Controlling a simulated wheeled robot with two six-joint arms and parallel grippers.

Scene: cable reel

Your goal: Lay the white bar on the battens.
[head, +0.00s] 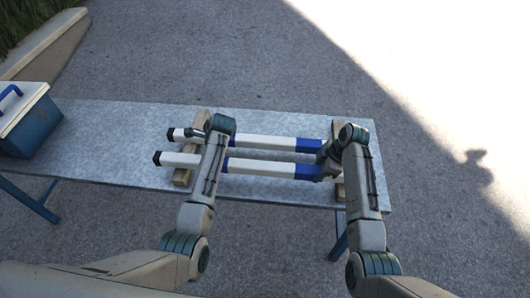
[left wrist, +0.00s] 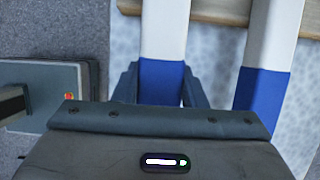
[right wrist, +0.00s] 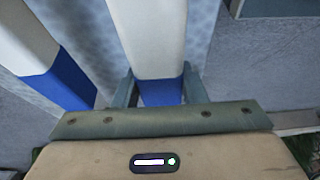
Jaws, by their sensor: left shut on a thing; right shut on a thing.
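Two white bars with blue bands lie side by side over the table. The near white bar (head: 260,167) is in both my grippers; the far white bar (head: 265,142) is beside it. My left gripper (left wrist: 160,95) is shut on a blue band of the near bar; in the head view my arm hides it. My right gripper (head: 322,168) is shut on the near bar's other blue band, also in the right wrist view (right wrist: 158,95). The left batten (head: 181,178) and right batten (head: 339,191) run crosswise under the bars. I cannot tell whether the held bar touches them.
The grey metal table (head: 110,140) has free room on its left part. A blue toolbox (head: 35,125) with a pale lid stands at its left end. Pavement surrounds the table, with a low kerb (head: 45,45) at the back left.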

